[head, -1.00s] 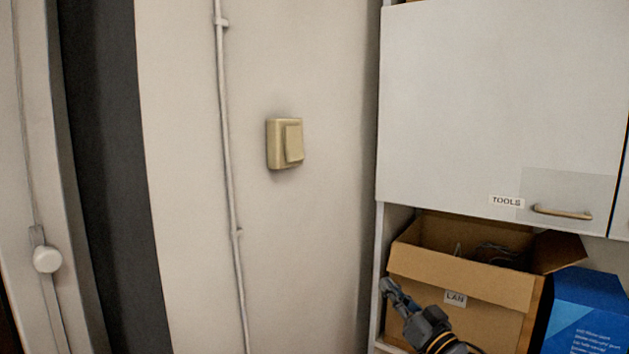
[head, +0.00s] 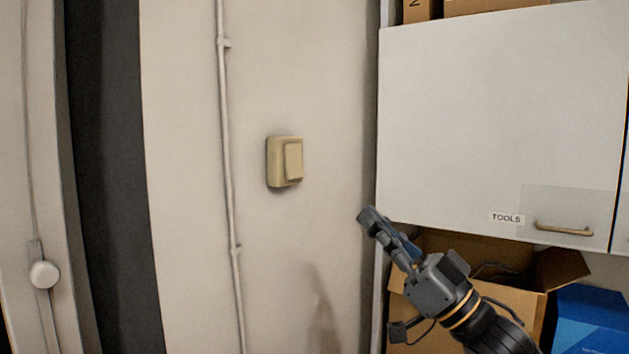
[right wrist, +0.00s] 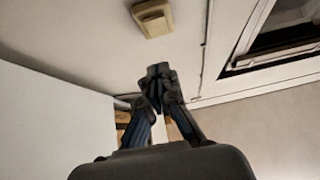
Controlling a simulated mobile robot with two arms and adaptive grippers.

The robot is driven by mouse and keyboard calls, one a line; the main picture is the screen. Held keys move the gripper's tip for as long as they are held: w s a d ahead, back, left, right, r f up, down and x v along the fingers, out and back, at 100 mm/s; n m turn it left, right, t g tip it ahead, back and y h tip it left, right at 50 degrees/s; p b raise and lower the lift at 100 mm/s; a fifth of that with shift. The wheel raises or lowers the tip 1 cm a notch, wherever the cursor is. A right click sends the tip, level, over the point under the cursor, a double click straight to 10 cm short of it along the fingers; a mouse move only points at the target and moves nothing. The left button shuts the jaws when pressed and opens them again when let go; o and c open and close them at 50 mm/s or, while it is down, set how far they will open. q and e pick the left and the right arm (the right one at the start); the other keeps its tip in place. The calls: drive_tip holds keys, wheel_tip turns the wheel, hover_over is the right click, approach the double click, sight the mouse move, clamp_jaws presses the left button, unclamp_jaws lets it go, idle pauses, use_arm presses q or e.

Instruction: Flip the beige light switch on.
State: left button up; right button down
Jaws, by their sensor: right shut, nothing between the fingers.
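The beige light switch (head: 285,162) is fixed to the pale wall, left of the cabinet, with a raised rocker on its front. It also shows at the top of the right wrist view (right wrist: 152,17), beyond the fingertips. My right gripper (head: 366,216) is shut and empty, to the right of the switch and lower, apart from it. In the right wrist view its fingertips (right wrist: 158,72) are together. My left gripper is not in view.
A white cabinet (head: 500,110) labelled TOOLS is at the right. Below it are an open cardboard box (head: 430,325) and a blue box (head: 590,320). A thin cable conduit (head: 228,150) runs down the wall left of the switch. The wall around the switch is clear.

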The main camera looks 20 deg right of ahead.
sight(298, 173)
drive_tip(key=p+x, duration=0.1)
drive_tip(key=x, duration=0.2)
drive_tip(key=f+p+x, duration=0.1)
drive_tip(key=p+x, duration=0.1)
drive_tip(key=x, duration=0.2)
drive_tip(key=w+p+x, duration=0.1)
drive_tip(key=p+x, duration=0.1)
drive_tip(key=x, duration=0.1)
drive_tip(key=shift+w+a, duration=0.15)
drive_tip(key=shift+a, duration=0.4)
drive_tip(key=shift+w+a+f+p, duration=0.3)
drive_tip(key=shift+w+a+p, duration=0.1)
drive_tip(key=shift+w, duration=0.1)
drive_tip(key=b, duration=0.1)
drive_tip(key=f+b, duration=0.1)
drive_tip(key=b, duration=0.1)
drive_tip(key=shift+w+a+t+y, duration=0.25)
drive_tip(key=shift+w+t+y, duration=0.05)
drive_tip(key=shift+t, duration=0.1)
drive_tip(key=shift+w+r+p, duration=0.1)
drive_tip(key=shift+r+p, duration=0.2)
drive_tip(key=shift+r, duration=0.05)
